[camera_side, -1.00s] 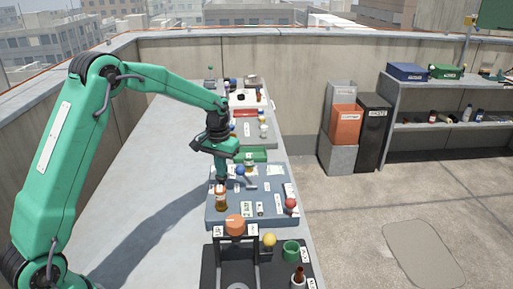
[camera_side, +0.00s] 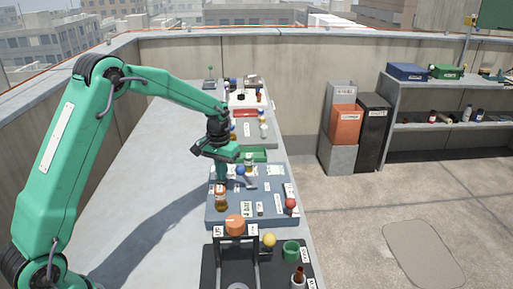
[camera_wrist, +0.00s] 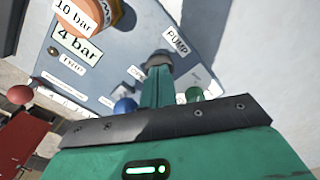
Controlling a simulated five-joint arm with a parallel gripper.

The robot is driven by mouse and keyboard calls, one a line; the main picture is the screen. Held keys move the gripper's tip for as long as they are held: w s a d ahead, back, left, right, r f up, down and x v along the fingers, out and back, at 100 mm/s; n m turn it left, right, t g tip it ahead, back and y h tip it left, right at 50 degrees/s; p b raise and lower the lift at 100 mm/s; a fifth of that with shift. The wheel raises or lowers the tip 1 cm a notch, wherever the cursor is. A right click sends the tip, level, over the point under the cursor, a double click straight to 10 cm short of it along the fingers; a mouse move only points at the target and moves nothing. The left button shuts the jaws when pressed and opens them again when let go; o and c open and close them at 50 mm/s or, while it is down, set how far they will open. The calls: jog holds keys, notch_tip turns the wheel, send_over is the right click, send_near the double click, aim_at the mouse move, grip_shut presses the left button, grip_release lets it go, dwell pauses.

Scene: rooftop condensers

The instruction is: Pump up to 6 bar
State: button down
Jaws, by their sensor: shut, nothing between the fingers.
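The blue-grey panel (camera_side: 225,213) lies on the bench below my gripper. In the wrist view, a white PUMP label (camera_wrist: 177,40) sits beside a dark grey round part (camera_wrist: 160,57). My gripper (camera_wrist: 158,70) is shut and empty, with its green fingers pointing down at that part. The fingertips overlap it in the picture; I cannot tell whether they touch. A "4 bar" label (camera_wrist: 77,45) and a "10 bar" label (camera_wrist: 73,16) show at the upper left. In the side view my gripper (camera_side: 222,180) is over the panel's far left part.
An orange knob (camera_side: 235,223) stands nearer. Bare bench (camera_side: 130,180) lies left.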

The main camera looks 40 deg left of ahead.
jog(key=shift+r, duration=1.7)
jog(key=shift+f, duration=1.85)
jog(key=shift+r, duration=0.1)
dwell(0.4)
jog(key=shift+r, duration=1.75)
